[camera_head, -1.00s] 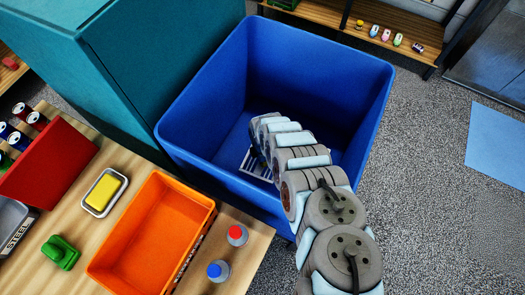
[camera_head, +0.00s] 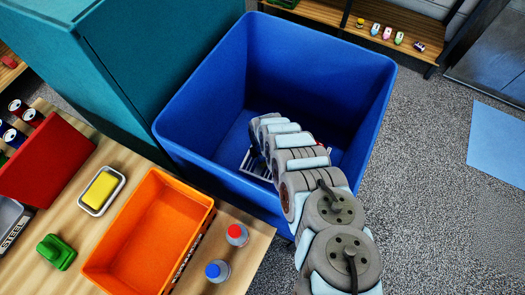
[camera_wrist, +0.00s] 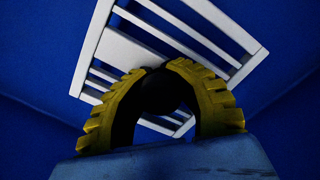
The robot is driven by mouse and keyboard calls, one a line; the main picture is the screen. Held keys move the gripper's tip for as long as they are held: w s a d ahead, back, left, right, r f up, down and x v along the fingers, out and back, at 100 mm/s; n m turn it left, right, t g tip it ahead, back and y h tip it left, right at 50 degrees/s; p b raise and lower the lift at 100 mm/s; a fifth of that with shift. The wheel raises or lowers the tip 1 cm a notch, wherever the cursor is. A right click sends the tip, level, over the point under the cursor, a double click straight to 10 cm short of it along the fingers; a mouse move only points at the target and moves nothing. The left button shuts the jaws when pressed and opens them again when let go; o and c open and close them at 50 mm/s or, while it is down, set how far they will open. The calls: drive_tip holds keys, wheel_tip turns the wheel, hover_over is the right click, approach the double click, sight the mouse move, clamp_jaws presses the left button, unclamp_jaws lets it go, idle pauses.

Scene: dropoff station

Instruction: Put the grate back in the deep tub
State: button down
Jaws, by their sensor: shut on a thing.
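The deep blue tub (camera_head: 215,82) stands on the floor in the middle of the head view. My arm reaches down over its near right wall into it. The white slatted grate (camera_head: 256,163) is inside the tub, partly hidden by my arm. In the wrist view the grate (camera_wrist: 130,47) lies tilted across the picture against blue surfaces. My gripper (camera_wrist: 165,75) has its yellow ribbed fingers closed on the middle of the grate. I cannot tell whether the grate touches the tub floor.
A wooden table at the lower left holds an orange bin (camera_head: 150,232), a red bin (camera_head: 45,160), a sponge tray (camera_head: 101,190) and two bottles, red-capped (camera_head: 237,234) and blue-capped (camera_head: 217,270). A teal cabinet (camera_head: 150,70) adjoins the tub's left. Grey floor right of the tub is open.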

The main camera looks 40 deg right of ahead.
drive_tip(key=shift+f+b, duration=2.1)
drive_tip(key=shift+f, duration=0.3)
drive_tip(key=shift+c, duration=0.3)
unclamp_jaws()
drive_tip(key=shift+r, duration=0.15)
wheel_tip(320, 180, up, 16)
drive_tip(key=p, duration=1.4)
wheel_tip(320, 180, up, 16)
drive_tip(key=p, duration=1.4)
